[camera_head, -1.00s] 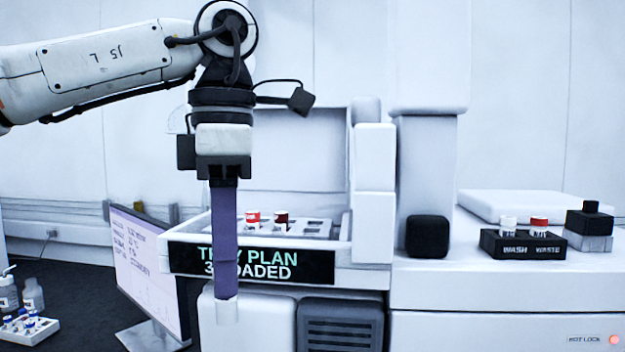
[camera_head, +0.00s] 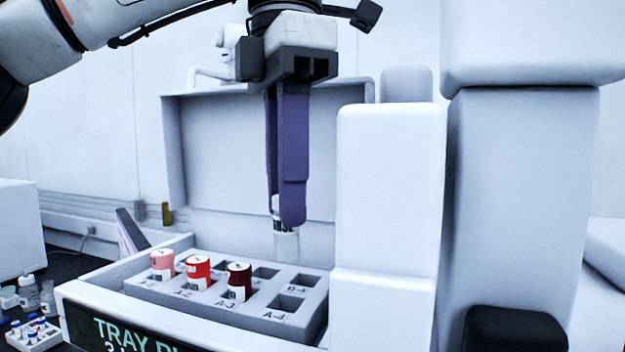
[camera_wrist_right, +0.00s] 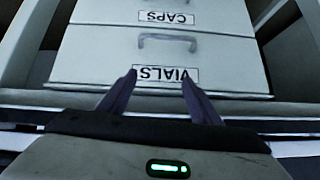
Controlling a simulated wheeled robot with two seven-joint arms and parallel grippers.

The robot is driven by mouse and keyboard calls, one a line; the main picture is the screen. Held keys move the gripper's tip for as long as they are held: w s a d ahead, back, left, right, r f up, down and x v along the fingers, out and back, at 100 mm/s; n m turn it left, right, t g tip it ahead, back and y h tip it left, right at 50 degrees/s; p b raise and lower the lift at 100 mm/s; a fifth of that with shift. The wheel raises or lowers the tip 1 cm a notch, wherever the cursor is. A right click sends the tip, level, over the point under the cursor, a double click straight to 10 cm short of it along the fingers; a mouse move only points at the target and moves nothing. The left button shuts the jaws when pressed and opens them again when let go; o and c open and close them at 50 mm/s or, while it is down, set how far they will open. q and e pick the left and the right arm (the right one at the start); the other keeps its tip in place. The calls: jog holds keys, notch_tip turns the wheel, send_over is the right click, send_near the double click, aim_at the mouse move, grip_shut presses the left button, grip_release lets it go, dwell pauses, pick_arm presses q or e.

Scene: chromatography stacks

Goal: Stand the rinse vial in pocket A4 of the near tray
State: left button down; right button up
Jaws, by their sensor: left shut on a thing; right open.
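My left gripper (camera_head: 288,215) is shut on the rinse vial (camera_head: 287,245), a small clear vial whose upper part the purple fingers cover. The vial hangs about upright above the back right part of the near tray (camera_head: 225,315), apart from it. Pocket A4 (camera_head: 287,303) is empty, with its A-4 label in front. My right gripper (camera_wrist_right: 158,82) is open and empty in the right wrist view.
A white housing (camera_head: 388,190) rises just right of the tray. The tray sits in a drawer whose front carries a dark TRAY PLAN display (camera_head: 130,335). The right wrist view faces drawers labelled VIALS (camera_wrist_right: 165,75) and CAPS (camera_wrist_right: 166,18).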

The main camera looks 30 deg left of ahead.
aim_at(285, 260)
pick_arm(q)
jog(key=shift+s+f, duration=0.2)
jog(key=shift+f, duration=0.1)
jog(key=shift+s+f, duration=0.15)
jog(key=shift+f, duration=1.5)
pick_arm(e)
jog(key=shift+s+f, duration=0.25)
jog(key=shift+s, duration=0.45)
jog(key=shift+w+r, duration=0.1)
jog(key=shift+w, duration=0.05)
